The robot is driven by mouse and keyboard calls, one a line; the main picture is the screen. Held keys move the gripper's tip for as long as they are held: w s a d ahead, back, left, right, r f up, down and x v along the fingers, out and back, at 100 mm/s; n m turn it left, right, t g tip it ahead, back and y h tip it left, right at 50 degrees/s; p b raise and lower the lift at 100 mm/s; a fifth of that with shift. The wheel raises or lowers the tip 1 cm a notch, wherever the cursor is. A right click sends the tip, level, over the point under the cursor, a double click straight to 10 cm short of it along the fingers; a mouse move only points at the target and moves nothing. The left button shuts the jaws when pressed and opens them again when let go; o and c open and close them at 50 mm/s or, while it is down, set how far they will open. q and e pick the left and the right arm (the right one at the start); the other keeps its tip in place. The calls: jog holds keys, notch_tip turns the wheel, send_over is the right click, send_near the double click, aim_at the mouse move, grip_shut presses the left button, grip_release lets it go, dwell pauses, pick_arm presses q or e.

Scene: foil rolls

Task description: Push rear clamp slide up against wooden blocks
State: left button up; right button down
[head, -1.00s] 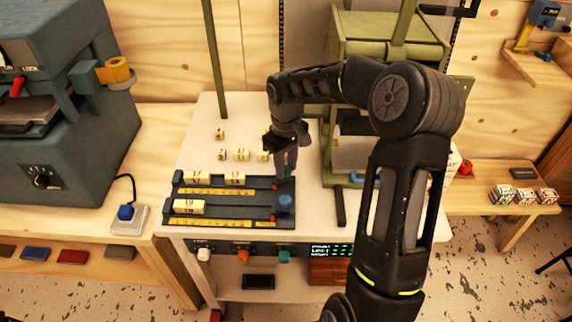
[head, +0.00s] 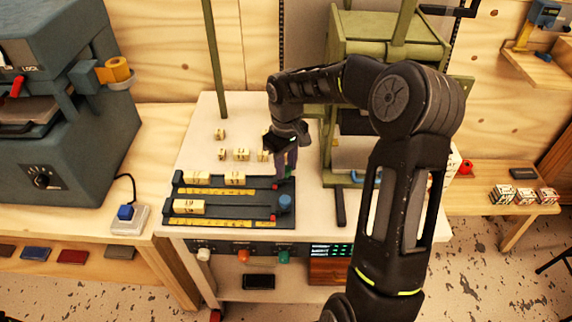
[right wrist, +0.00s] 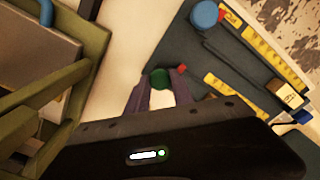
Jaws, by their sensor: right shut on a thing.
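The dark composing fixture (head: 240,207) lies on the white bench top, with two parallel rails and yellow rulers. Its rear rail holds two separate wooden blocks, one at the left end (head: 198,177) and one near the middle (head: 235,178). My right gripper (head: 284,178) is low at the right end of that rail, right of the blocks with a gap between. In the right wrist view its purple fingers (right wrist: 160,92) are shut around the green knob (right wrist: 160,78) of the rear clamp slide. A red part (head: 275,187) shows beside them. My left gripper is out of view.
The front rail holds a wooden block (head: 189,206) at left and a blue knob (head: 285,201) at right. Several loose letter blocks (head: 241,154) stand behind the fixture. A green-framed machine (head: 385,60) stands right of my gripper. A dark bar (head: 340,207) lies right of the fixture.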

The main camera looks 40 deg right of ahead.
jog(key=shift+w, duration=0.1)
jog(key=w+a, duration=0.2)
jog(key=a, duration=0.1)
jog(key=w+a, duration=0.3)
jog(key=a, duration=0.1)
jog(key=w+a, duration=0.3)
jog(key=shift+w+a+b, duration=0.1)
jog(key=shift+a+b, duration=0.2)
jog(key=shift+a, duration=0.1)
jog(key=c, duration=1.1)
grip_release()
notch_tip(320, 180, up, 8)
jog(key=shift+b, duration=0.4)
jog(key=shift+f, duration=0.15)
